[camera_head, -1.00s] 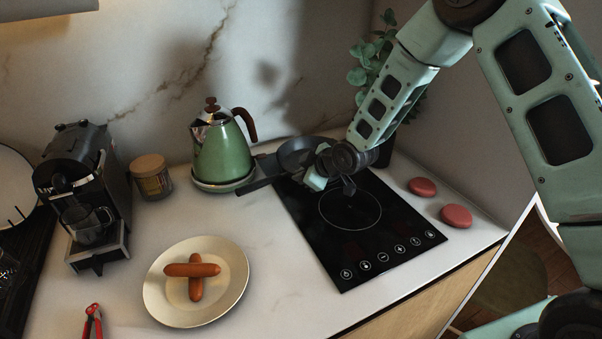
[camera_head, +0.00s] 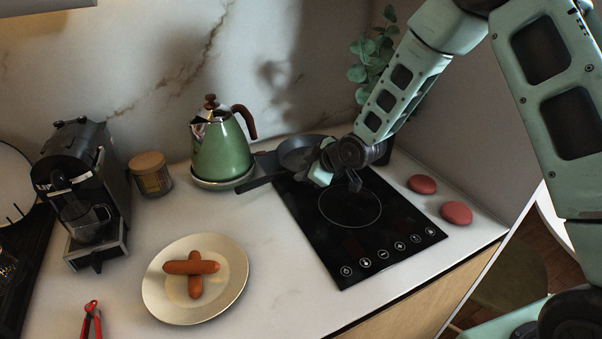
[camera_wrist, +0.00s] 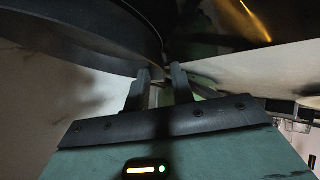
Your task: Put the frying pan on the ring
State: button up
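The dark frying pan (camera_head: 298,153) is at the back left of the black hob, its handle (camera_head: 262,181) pointing left toward the kettle. The ring (camera_head: 350,207) is a thin circle on the hob glass, bare of cookware. My gripper (camera_head: 316,176) is low at the pan's near right side. In the wrist view a dark curved underside, seemingly the pan (camera_wrist: 80,32), fills the upper left. The two fingers (camera_wrist: 160,76) stand apart there, with a gap between them. Their tips are close to the dark edge; whether they touch it is unclear.
A green kettle (camera_head: 222,150) stands left of the pan, close to the handle. A plate (camera_head: 229,290) with sausages, a jar (camera_head: 151,174) and a coffee machine (camera_head: 80,185) are farther left. Two red discs (camera_head: 456,213) lie right of the hob. A plant (camera_head: 368,66) stands behind.

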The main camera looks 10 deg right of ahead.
jog(key=b+v, duration=0.1)
jog(key=v, duration=0.9)
jog(key=s+a+r+m+g+h, duration=0.1)
jog(key=s+a+g, duration=0.1)
jog(key=s, duration=0.8)
jog(key=s+a+r+m+g+h, duration=0.1)
jog(key=s+a+m+g+h, duration=0.1)
jog(key=s, duration=0.9)
jog(key=s+a+r+m+g+h, duration=0.1)
jog(key=s+a+r+g, duration=0.1)
jog(key=s, duration=0.9)
jog(key=shift+s+a+m+g, duration=0.3)
jog(key=shift+a+g, duration=0.25)
jog(key=shift+g, duration=0.65)
